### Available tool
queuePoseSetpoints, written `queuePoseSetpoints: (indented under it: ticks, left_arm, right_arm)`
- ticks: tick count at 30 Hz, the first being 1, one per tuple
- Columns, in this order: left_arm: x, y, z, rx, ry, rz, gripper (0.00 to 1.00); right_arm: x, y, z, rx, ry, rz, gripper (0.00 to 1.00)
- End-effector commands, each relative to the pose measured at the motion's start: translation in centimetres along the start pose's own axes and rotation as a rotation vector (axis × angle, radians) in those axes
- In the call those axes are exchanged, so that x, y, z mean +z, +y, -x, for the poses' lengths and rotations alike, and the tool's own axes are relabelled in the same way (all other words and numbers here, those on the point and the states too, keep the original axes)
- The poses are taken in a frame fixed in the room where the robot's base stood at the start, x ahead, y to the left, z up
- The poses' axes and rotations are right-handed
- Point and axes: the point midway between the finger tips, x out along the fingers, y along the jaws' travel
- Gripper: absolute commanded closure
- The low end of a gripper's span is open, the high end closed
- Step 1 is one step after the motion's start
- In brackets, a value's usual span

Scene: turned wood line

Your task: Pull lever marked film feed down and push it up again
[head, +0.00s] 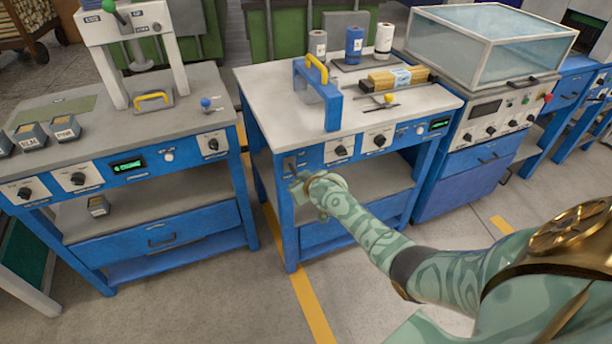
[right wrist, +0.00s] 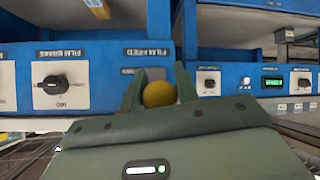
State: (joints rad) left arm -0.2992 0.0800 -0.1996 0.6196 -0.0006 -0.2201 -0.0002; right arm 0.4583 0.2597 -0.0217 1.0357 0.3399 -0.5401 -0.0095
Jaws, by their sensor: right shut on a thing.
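The film feed lever has a round yellow knob (right wrist: 159,94), which sits between the two fingers of my right gripper (right wrist: 159,88) in the right wrist view. The gripper is shut on it. The upside-down FILM FEED label (right wrist: 146,52) shows on the panel just behind. In the head view my right gripper (head: 301,187) is at the left front of the middle bench, just below the lever's grey plate (head: 290,164). There the gripper hides the knob, and the lever's exact angle cannot be told. My left gripper is not in view.
The middle bench's blue front panel (head: 312,157) carries black dials (head: 341,151) right of the lever. On its top stand a blue frame with a yellow handle (head: 317,68) and several rolls (head: 354,45). Another bench (head: 165,115) stands left, with floor between.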

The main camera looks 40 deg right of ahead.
Motion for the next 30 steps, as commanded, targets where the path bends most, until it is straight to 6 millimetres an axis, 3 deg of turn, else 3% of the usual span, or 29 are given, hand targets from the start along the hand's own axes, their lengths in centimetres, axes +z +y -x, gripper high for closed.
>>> queuePoseSetpoints:
  ticks: [1,9,30]
  left_arm:
    - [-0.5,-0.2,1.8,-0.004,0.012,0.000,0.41]
    - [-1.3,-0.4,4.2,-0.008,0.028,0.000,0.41]
    - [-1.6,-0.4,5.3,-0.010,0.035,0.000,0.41]
  right_arm:
    - [-1.5,0.4,0.9,-0.009,-0.032,-0.004,1.00]
    - [-2.5,0.6,1.3,-0.041,-0.151,-0.013,1.00]
    - [-4.2,1.0,1.5,-0.039,-0.140,-0.014,1.00]
